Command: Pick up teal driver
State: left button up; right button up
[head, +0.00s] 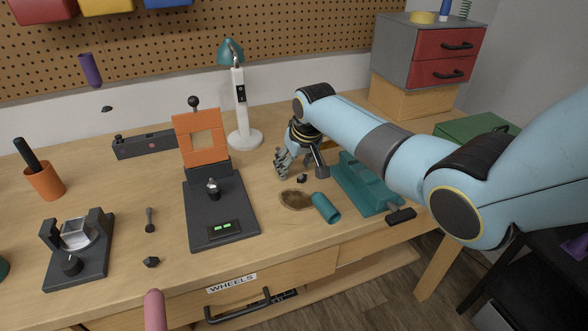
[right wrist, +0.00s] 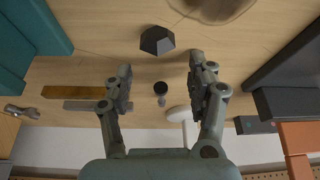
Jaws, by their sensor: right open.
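My right gripper (head: 281,168) is over the back middle of the bench, fingers pointing down. In the right wrist view its two fingers (right wrist: 160,80) are spread with nothing held. A small dark round-headed piece with a grey shank (right wrist: 160,92) shows between the fingers; I cannot tell its depth. No teal driver can be made out for certain. A teal cylinder (head: 326,208) lies on its side in front of the gripper, its open end facing the front; whether it is a cup or a handle is unclear. My left gripper is not in view.
A dark hex piece (right wrist: 157,40) and a round brown patch (head: 296,200) lie near the gripper. A teal fixture (head: 365,185) is to the right. A black stand with an orange plate (head: 220,215) is to the left.

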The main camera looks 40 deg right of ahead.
jog(key=shift+c, duration=0.2)
jog(key=c, duration=1.1)
grip_shut()
jog(key=shift+r, duration=0.2)
